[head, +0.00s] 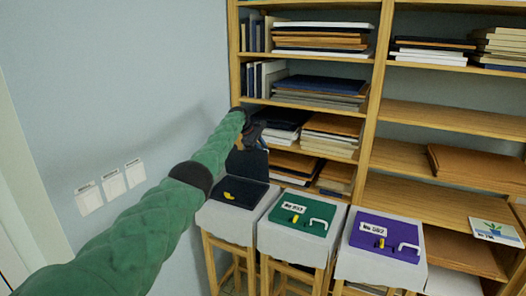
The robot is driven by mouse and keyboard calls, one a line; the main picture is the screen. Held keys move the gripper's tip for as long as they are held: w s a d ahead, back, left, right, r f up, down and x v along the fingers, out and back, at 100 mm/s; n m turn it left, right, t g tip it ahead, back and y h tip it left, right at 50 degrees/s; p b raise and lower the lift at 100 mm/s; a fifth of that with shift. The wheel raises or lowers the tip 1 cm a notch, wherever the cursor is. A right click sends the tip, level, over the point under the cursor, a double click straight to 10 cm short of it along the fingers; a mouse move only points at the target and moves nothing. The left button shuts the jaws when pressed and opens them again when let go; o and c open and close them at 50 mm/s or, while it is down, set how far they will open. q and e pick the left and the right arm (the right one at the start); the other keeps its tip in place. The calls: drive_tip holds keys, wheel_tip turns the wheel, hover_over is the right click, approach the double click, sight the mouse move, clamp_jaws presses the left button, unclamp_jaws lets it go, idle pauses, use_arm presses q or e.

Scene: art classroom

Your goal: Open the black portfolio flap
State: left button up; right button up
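The black portfolio (246,194) lies on the leftmost stool, with a small yellow piece on its top near the left side. A dark panel (247,165), which looks like its flap, stands raised at the portfolio's back edge, roughly upright. My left arm reaches in from the left in a green sleeve. My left gripper (250,133) is dark and small, just above the top of the raised panel, in front of the shelves. Its fingers are hard to make out, so I cannot tell whether it touches the panel. My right gripper is out of view.
A wooden shelf unit (377,92) with stacked boards stands close behind. A wall with switches (113,184) is at the left.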

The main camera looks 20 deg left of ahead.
use_arm(q)
drive_tip(key=shift+a+r, duration=0.2)
drive_tip(key=shift+r, duration=0.4)
drive_tip(key=shift+w+a+r, duration=0.1)
drive_tip(key=shift+a+r, duration=0.25)
drive_tip(key=shift+r, duration=0.5)
drive_tip(key=shift+a+r, duration=0.25)
drive_tip(key=shift+r, duration=0.4)
drive_tip(key=shift+a+r, duration=0.3)
drive_tip(key=shift+r, duration=0.45)
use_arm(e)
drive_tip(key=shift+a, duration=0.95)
